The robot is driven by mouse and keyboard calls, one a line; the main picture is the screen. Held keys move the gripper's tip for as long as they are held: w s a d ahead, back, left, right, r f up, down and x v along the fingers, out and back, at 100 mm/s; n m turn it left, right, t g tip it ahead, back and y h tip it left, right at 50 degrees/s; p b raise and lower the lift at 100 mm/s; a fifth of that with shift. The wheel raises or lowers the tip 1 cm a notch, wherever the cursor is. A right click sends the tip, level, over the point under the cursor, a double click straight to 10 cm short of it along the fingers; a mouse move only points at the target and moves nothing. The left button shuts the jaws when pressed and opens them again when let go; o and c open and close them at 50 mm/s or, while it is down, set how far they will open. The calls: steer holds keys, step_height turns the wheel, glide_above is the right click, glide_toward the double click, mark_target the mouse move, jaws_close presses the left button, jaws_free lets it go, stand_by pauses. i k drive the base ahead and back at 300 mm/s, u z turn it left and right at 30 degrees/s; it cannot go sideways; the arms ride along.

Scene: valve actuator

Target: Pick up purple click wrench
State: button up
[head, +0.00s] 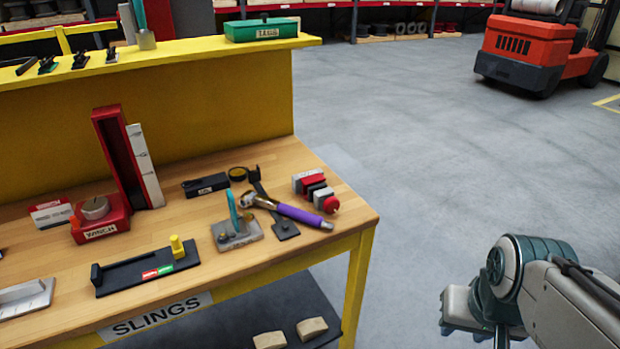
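The purple click wrench (305,215) lies near the right end of the wooden workbench top (190,225). Its purple handle points right toward the bench's edge, and its metal head is at the left. It appears to lie across a flat black piece (285,229). My gripper (462,328) is low at the right, off the bench and well apart from the wrench. Its fingers are small and partly cut off by the lower edge, so its opening cannot be made out.
A grey block with a teal upright (237,233) stands just left of the wrench. Red and grey blocks (315,190) sit behind its handle. A black tray with a yellow peg (147,272) is at the front. Open floor (430,170) lies right of the bench, with an orange forklift (527,45) beyond.

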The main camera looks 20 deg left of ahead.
mark_target(250, 196)
steer(key=u, duration=0.6)
steer(key=i, duration=1.05)
steer(key=u, duration=0.8)
